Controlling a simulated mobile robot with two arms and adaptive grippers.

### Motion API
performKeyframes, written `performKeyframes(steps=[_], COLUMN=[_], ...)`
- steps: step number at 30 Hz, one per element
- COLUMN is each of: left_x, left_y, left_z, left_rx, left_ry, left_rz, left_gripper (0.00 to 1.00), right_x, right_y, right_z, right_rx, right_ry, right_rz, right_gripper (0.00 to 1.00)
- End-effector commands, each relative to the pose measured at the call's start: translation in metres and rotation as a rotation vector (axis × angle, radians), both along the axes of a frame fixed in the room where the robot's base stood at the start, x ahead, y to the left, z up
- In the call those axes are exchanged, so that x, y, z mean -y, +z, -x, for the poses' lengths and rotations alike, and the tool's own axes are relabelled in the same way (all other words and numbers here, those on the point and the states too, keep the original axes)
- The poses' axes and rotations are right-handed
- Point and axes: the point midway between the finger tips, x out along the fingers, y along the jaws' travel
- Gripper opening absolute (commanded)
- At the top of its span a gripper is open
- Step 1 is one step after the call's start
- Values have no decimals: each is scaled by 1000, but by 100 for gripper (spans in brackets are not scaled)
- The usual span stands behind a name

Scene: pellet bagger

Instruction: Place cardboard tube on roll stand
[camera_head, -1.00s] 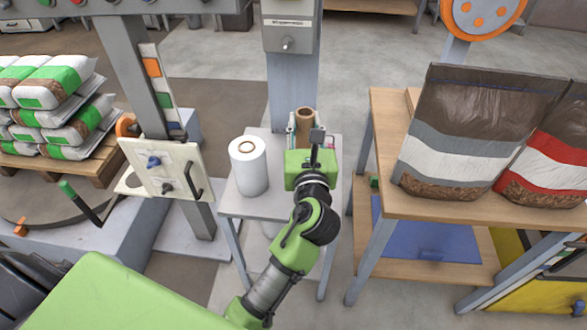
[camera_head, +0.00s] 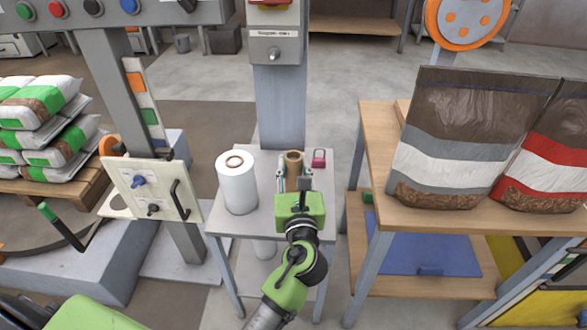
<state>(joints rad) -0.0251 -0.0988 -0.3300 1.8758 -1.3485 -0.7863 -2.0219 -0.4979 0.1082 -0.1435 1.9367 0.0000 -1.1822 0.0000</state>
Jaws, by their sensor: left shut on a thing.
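The brown cardboard tube (camera_head: 293,163) stands upright at the back of the small grey roll stand (camera_head: 260,218). My left gripper (camera_head: 294,180) is shut on the tube, with one finger on each side of it. The gripper body hides the tube's lower part, so I cannot tell whether it touches the stand top. A white film roll (camera_head: 237,184) stands upright on the stand, left of the gripper. My right gripper is out of the picture.
A small pink-red object (camera_head: 319,158) lies at the stand's back right. A grey column (camera_head: 280,105) rises behind. A panel with a black handle (camera_head: 181,200) is at left. A wooden table (camera_head: 376,140) with filled bags (camera_head: 445,140) stands at right.

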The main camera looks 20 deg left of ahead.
Motion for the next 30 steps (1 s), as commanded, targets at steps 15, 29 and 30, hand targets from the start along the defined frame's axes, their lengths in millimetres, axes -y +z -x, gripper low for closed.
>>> performKeyframes(steps=[15,29,30], left_x=[0,4,7], left_y=[-4,-2,-2], left_z=[0,8,13], left_rx=[-1,-3,-3], left_ry=[-1,-2,-2], left_rz=[0,1,1], left_gripper=[44,44,44], right_x=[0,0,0], right_y=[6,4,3], right_z=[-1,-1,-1], right_rx=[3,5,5], right_ry=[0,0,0], right_rz=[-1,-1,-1], right_gripper=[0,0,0])
